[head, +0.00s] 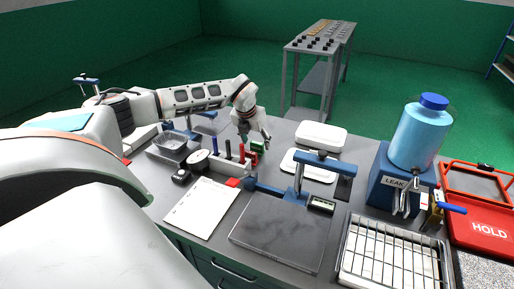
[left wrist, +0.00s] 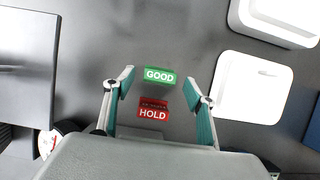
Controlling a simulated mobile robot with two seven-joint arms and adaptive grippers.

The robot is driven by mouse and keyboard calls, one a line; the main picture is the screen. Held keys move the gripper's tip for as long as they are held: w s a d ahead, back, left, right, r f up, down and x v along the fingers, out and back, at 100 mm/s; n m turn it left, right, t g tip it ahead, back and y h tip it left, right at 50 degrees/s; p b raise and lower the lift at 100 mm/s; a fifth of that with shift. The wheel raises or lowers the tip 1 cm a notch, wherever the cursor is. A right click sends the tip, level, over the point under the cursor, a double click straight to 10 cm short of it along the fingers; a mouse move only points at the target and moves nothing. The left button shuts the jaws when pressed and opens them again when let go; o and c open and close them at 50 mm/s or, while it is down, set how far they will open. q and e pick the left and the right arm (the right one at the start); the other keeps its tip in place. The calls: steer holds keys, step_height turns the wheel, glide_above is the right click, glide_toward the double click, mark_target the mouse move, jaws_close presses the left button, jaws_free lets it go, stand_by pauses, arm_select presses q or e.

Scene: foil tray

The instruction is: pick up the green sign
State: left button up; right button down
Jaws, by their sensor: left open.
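The green sign (left wrist: 160,76), marked GOOD, stands on the grey bench in the left wrist view. It also shows in the head view (head: 258,147), partly covered by my left gripper (head: 254,141). In the left wrist view my left gripper (left wrist: 159,80) is open and empty. Its two fingers are on either side of the green sign, with a gap at each side. A red sign (left wrist: 152,113), marked HOLD, stands just nearer the palm, also between the fingers. I cannot tell how high the fingertips are above the bench. My right gripper is not in view.
White trays (head: 320,136) lie right of the signs. A holder with upright markers (head: 228,150) and a foil tray (head: 171,141) are to the left. A scale plate (head: 281,232), a wire rack (head: 392,258) and a blue LEAK tank (head: 417,135) stand nearer and to the right.

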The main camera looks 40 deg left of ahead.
arm_select(q)
steer(key=shift+x, duration=0.9)
steer(key=shift+c, duration=0.5)
steer(key=shift+r, duration=0.1)
steer(key=c, duration=1.1)
steer(key=shift+o, duration=0.2)
